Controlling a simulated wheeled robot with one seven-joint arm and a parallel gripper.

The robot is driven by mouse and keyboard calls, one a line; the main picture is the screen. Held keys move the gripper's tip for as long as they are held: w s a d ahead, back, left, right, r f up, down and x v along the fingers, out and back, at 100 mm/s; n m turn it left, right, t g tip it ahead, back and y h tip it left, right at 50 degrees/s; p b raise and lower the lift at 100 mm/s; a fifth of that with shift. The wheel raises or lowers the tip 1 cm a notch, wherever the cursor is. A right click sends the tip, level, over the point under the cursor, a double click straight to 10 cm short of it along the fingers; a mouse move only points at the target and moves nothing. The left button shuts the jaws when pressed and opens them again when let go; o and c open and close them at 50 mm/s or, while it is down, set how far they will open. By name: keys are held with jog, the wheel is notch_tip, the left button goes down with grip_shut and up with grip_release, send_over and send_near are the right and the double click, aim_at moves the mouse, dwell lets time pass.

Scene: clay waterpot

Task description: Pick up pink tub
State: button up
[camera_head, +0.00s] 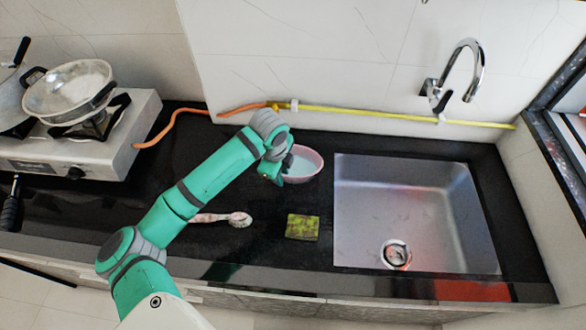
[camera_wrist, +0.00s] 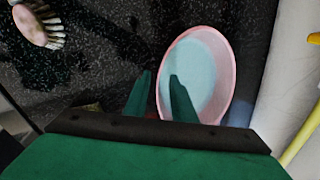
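The pink tub (camera_head: 304,165) is an oval bowl with a pink rim and a pale blue inside. It stands on the black counter, left of the sink. In the wrist view the tub (camera_wrist: 215,65) fills the area right of centre. My gripper (camera_wrist: 160,77) is open, with a gap between its two green fingers. One finger overlaps the tub's inside and the other lies outside its left rim; whether either touches the wall I cannot tell. In the head view my gripper (camera_head: 277,172) is at the tub's left side, partly hidden by my wrist.
A brush (camera_head: 238,219) and a green-yellow sponge (camera_head: 302,227) lie in front of the tub. The steel sink (camera_head: 400,210) is to the right. A stove (camera_head: 120,140) with a pan (camera_head: 68,90) stands at left. A yellow and orange hose (camera_head: 370,114) runs along the back wall.

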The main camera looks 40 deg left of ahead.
jog(key=shift+w+f, duration=0.15)
jog(key=shift+f, duration=0.45)
grip_shut()
jog(key=shift+r, duration=0.2)
jog(key=shift+r, duration=0.25)
notch_tip(320, 180, up, 2)
jog(key=shift+r, duration=0.15)
jog(key=s+d+r, duration=0.2)
jog(key=s+r, duration=0.3)
jog(key=s, duration=0.1)
jog(key=s+d+r, duration=0.3)
jog(key=s+r, duration=0.2)
jog(key=s, duration=0.2)
jog(key=shift+d, duration=0.25)
